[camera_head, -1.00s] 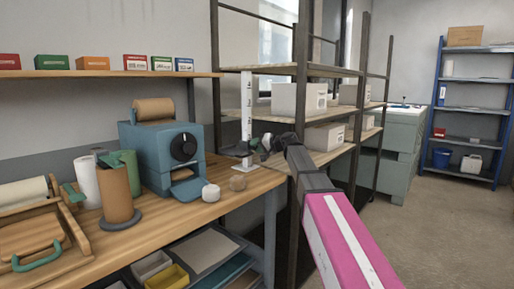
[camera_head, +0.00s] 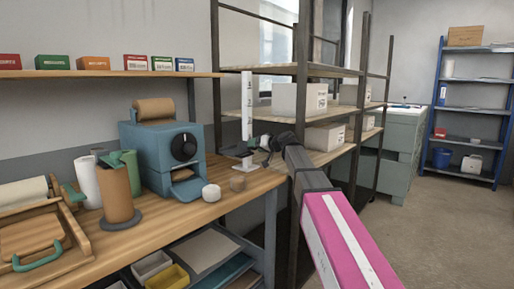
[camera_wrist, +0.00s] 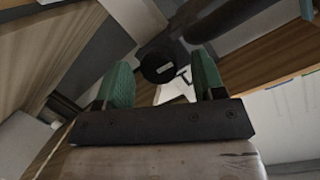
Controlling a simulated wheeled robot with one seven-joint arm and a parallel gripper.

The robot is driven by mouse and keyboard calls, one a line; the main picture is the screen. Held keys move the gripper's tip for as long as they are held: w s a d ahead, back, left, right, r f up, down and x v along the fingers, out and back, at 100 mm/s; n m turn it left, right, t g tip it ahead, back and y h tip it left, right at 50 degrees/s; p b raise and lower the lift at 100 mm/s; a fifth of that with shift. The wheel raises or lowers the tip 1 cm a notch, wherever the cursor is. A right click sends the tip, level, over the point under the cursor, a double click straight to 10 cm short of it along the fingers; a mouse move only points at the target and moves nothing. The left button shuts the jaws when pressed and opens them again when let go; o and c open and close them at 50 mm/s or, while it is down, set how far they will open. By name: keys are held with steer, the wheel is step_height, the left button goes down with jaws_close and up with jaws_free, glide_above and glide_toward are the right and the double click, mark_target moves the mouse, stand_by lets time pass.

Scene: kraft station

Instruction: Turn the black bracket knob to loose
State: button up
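A white upright post with dark marks (camera_head: 247,106) stands on a small white base at the right end of the wooden bench. In the wrist view, a black round knob (camera_wrist: 160,67) with a small pale label lies ahead, in line with the gap between my fingers. My gripper (camera_wrist: 163,78) is open, with a green-padded finger on each side of that gap. I cannot tell whether the fingertips reach around the knob or stop short. In the head view, my gripper (camera_head: 258,147) is at the post's lower part, small and partly hidden by my wrist.
A blue machine with a black dial (camera_head: 160,155) stands left of the post on the bench (camera_head: 150,222). A shelf rack (camera_head: 300,185) with white boxes stands close behind my arm.

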steer(key=v, duration=1)
steer(key=shift+s+d, duration=0.25)
steer(key=shift+d, duration=0.1)
